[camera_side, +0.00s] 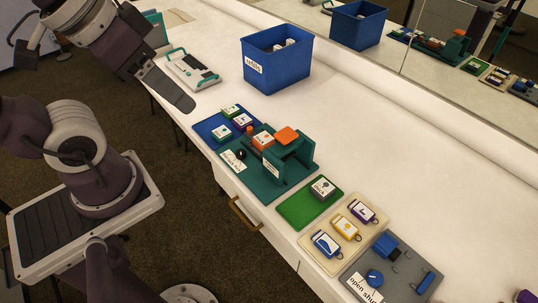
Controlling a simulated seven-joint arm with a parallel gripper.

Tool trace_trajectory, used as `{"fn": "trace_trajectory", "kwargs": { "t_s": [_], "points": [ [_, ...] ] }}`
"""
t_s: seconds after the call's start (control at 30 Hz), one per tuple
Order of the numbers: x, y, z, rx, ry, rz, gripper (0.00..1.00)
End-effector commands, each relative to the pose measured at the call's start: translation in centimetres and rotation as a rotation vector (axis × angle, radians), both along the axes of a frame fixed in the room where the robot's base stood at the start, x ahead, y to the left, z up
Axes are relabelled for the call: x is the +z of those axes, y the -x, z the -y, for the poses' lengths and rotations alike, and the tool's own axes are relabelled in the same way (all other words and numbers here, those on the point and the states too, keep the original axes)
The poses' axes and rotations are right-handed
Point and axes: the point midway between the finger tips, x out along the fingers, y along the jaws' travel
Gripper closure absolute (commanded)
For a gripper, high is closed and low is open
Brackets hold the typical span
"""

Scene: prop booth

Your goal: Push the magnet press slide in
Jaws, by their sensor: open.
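The magnet press is a dark green device (299,161) on a green base in the middle of the side view. A black knob (240,154) and a white label lie on the base's left part. I cannot tell which part is the slide or how far in it is. My gripper (186,102) is up and left of the press, apart from it, above the table's near edge. It is open and shows nothing held; its fingers overlap in this view.
A blue mat (210,127) with several small blocks adjoins the press. A blue bin (277,62) stands behind, and a white-and-teal case (192,69) lies further left. A green mat (300,212), a cream tray (326,222) and a grey panel (392,282) line the right.

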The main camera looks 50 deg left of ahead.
Motion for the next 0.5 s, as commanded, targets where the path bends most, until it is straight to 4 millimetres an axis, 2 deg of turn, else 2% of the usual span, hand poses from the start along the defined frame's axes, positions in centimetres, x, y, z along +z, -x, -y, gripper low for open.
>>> {"fn": "trace_trajectory", "kwargs": {
  "t_s": [0.03,0.07,0.13,0.27,0.3,0.37,0.4,0.47,0.5],
  "points": [
    [0.1,-0.9,-0.1,0.028,0.015,-0.017,0.55],
    [0.2,-1.7,-0.2,0.058,0.033,-0.033,0.6],
    [0.2,-4.6,-0.7,0.168,0.089,-0.083,0.6],
    [-1.9,-12.2,-3.1,0.459,0.206,-0.19,0.6],
    [-3.4,-14.5,-4.2,0.557,0.235,-0.223,0.6],
    [-6.1,-17.9,-6.2,0.71,0.273,-0.269,0.6],
    [-8.4,-19.8,-7.6,0.812,0.293,-0.298,0.6],
    [-12.3,-22.1,-9.8,0.961,0.312,-0.336,0.6],
    [-14.8,-23.2,-11.1,1.051,0.322,-0.357,0.6]
  ]
}}
